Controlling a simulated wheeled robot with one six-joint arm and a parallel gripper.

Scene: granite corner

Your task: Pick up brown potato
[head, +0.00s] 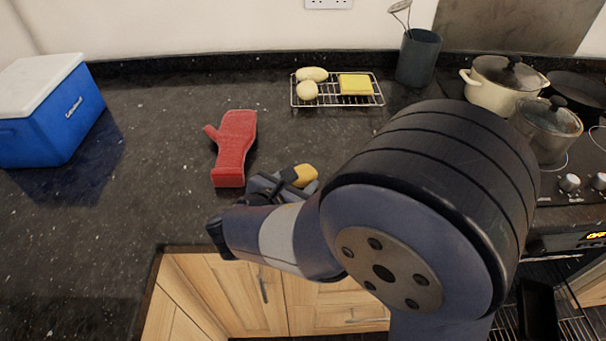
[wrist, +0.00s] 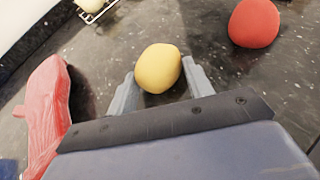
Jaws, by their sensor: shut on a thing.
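The brown potato, yellowish here, shows in the wrist view (wrist: 158,67) between the two grey fingers of my gripper (wrist: 160,80). My gripper is shut on it, one finger at each side. In the head view, the potato (head: 305,174) is partly hidden by my gripper (head: 292,182), over the counter just right of the red oven mitt. I cannot tell whether the potato touches the counter.
The red mitt (head: 235,148) lies close left of my gripper. A wire rack (head: 337,101) with pale food stands behind. A blue cool box (head: 50,115) is at left, pots (head: 505,82) at right. The wrist view shows a red round thing (wrist: 254,23) to the right.

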